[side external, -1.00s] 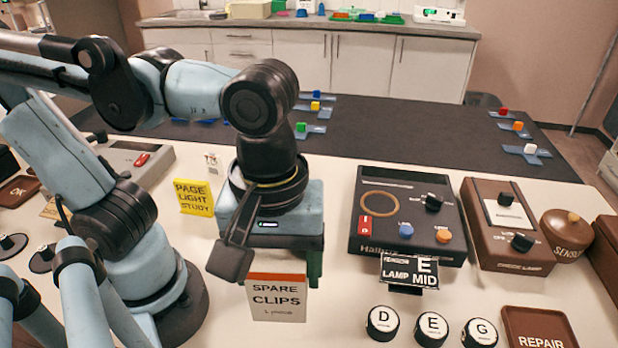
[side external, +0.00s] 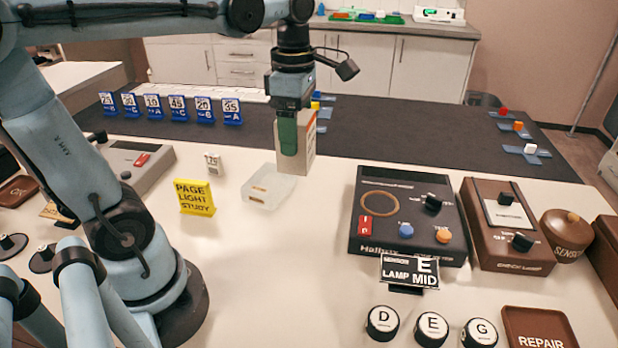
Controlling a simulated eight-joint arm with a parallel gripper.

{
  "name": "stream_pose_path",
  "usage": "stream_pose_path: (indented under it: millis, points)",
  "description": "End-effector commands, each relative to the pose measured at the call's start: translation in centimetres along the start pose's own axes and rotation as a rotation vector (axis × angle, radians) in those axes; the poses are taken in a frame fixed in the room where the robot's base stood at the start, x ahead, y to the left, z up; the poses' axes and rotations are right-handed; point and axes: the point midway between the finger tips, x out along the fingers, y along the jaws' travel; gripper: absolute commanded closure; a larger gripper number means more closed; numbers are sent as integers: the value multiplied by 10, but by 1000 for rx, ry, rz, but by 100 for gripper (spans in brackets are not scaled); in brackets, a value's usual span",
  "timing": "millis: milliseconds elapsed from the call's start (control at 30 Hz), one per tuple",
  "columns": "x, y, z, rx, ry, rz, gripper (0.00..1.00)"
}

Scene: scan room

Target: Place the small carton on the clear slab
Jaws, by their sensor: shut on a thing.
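My gripper (side external: 288,137) is shut on the small carton (side external: 308,148), a pale box with an orange-red top edge. It holds the carton upright in the air; a green finger covers part of it. The clear slab (side external: 268,187) is a translucent block on the white table with tan oblong marks on it. In the picture, the carton is above and to the right of the slab, and the two are apart.
A yellow "Page Light Study" sign (side external: 194,197) and a small white tag (side external: 213,162) stand left of the slab. A black lamp box (side external: 405,251) stands to the right. Numbered blue stands (side external: 181,108) line the dark mat (side external: 400,135) behind.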

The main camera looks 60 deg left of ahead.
Motion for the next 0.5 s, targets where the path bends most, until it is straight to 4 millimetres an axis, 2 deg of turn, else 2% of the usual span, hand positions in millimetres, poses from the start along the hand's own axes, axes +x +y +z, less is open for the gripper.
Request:
stream_pose_path:
  millis: [233,500]
  points:
    - [7,21,-21,-71,0,0,59]
    - [40,58,-62,-71,0,0,59]
